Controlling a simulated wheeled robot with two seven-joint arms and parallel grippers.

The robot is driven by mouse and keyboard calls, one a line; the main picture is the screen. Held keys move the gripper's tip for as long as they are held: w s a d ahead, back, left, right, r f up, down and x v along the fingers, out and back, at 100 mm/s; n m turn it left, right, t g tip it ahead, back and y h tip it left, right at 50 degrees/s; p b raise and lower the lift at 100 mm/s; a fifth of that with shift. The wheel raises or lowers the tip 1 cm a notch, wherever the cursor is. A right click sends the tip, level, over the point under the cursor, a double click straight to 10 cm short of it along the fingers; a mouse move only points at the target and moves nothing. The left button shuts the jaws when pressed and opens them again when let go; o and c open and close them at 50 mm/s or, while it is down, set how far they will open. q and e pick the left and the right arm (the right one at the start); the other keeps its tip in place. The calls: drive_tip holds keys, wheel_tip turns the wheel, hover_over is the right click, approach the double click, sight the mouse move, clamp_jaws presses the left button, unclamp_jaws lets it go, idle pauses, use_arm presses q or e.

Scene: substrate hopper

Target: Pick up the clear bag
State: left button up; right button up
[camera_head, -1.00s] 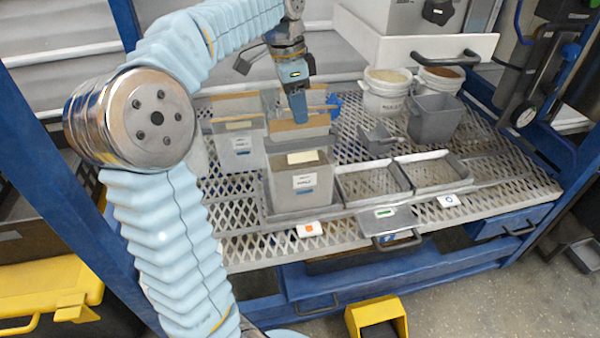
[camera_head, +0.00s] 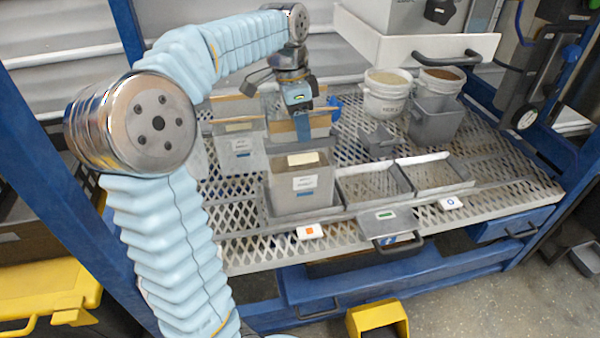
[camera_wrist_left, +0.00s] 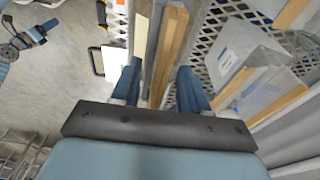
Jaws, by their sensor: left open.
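A clear bag (camera_head: 300,188) with a white label and blue mark stands upright in a grey tray at the table's front. Another clear bag (camera_head: 240,150) with a brown top bar stands behind it to the left. A further brown-topped panel shows behind my gripper. My left gripper (camera_head: 303,138) is open, pointing down just behind and above the front bag's top edge. In the left wrist view, wooden bars (camera_wrist_left: 170,52) lie between its open fingers (camera_wrist_left: 160,88), and a labelled clear bag (camera_wrist_left: 245,65) lies to the right. I cannot tell whether the fingers touch anything. My right gripper is not in view.
Two empty shallow trays (camera_head: 436,174) sit right of the front bag on the mesh table (camera_head: 515,180). A grey scoop (camera_head: 378,140), white buckets (camera_head: 386,98) and a grey bin (camera_head: 434,122) stand farther back. A scale (camera_head: 386,222) is at the front edge.

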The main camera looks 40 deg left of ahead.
use_arm(q)
clamp_jaws()
idle(0.3)
idle(0.3)
